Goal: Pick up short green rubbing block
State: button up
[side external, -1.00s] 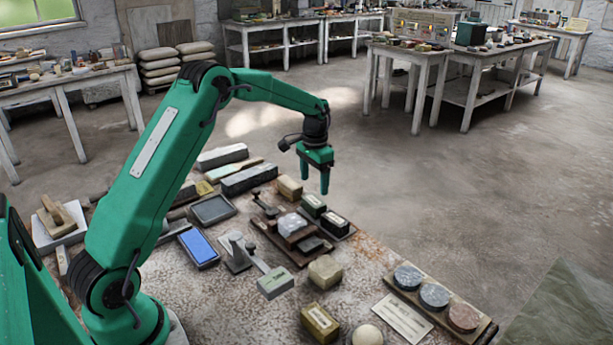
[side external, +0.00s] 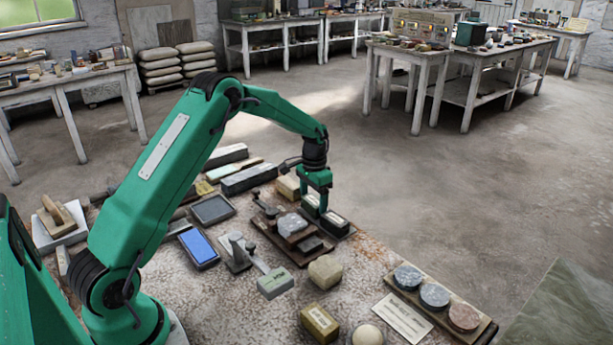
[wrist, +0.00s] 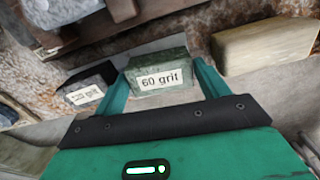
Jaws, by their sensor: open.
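The short green rubbing block (wrist: 160,76), with a white "60 grit" label, lies between the two green fingers of my gripper (wrist: 163,82) in the wrist view. In the side view my gripper (side external: 316,206) is low over the block row, fingers pointing down. The green block (side external: 309,203) is partly hidden behind the fingers there. My gripper is open, one finger on each side of the block. Whether the fingers touch it I cannot tell.
A dark labelled block (wrist: 88,88) sits close on the left in the wrist view and a tan block (wrist: 264,45) on the right. A wooden tray with stones (side external: 294,228) is nearby. A round-disc board (side external: 437,296) lies at the table's right edge.

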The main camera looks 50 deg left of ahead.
jog(key=shift+f, duration=0.7)
jog(key=shift+r, duration=0.1)
jog(key=c, duration=0.8)
jog(key=shift+r, duration=0.85)
notch_tip(320, 180, up, 2)
jog(key=shift+r, duration=0.2)
jog(key=s+d+r, duration=0.1)
jog(key=d+r, duration=0.1)
jog(key=d, duration=0.1)
jog(key=s+d+r, duration=0.1)
jog(key=d+r, duration=0.1)
jog(key=d, duration=0.2)
jog(key=s+d+r, duration=0.1)
jog(key=d+r, duration=0.2)
jog(key=d, duration=0.1)
jog(key=shift+d, duration=0.1)
